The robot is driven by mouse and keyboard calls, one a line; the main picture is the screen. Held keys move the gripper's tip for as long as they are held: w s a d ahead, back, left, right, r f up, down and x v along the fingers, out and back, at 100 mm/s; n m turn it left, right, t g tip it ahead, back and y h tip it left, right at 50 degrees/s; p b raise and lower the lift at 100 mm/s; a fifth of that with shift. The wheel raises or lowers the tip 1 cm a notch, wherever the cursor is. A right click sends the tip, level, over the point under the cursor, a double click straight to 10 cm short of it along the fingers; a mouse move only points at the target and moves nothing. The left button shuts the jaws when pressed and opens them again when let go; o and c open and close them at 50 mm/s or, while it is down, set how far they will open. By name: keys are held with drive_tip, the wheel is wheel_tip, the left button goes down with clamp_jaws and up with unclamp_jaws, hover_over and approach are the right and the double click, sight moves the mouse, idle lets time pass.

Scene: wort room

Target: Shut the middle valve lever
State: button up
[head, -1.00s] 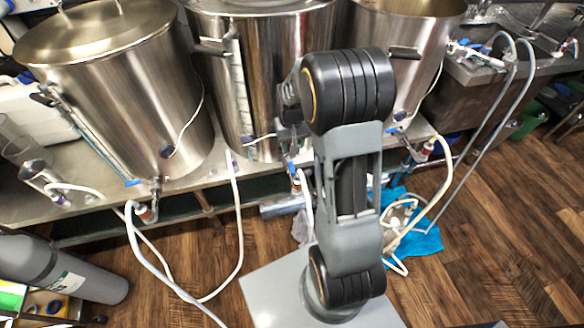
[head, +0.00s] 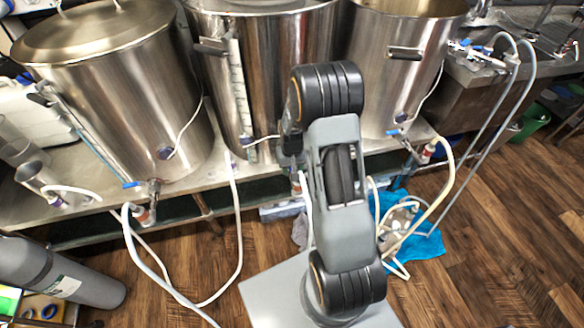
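The middle steel kettle (head: 275,60) stands between two others on the metal bench, partly behind my arm. Its valve is at the foot of the kettle, behind my arm and wrist, and I cannot make out its lever or how it is turned. The end of my arm reaches down to the front of this kettle near the bench edge. My gripper's fingers are hidden there, so I cannot see whether they touch the lever.
The left kettle (head: 115,100) and right kettle (head: 400,70) have valves with blue levers, the left lever (head: 131,185) and right lever (head: 393,133). White hoses (head: 238,230) hang to the floor. A grey cylinder (head: 60,270) lies at lower left. A blue cloth (head: 425,245) lies right of my base.

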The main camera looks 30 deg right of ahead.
drive_tip(key=shift+c, duration=0.2)
clamp_jaws()
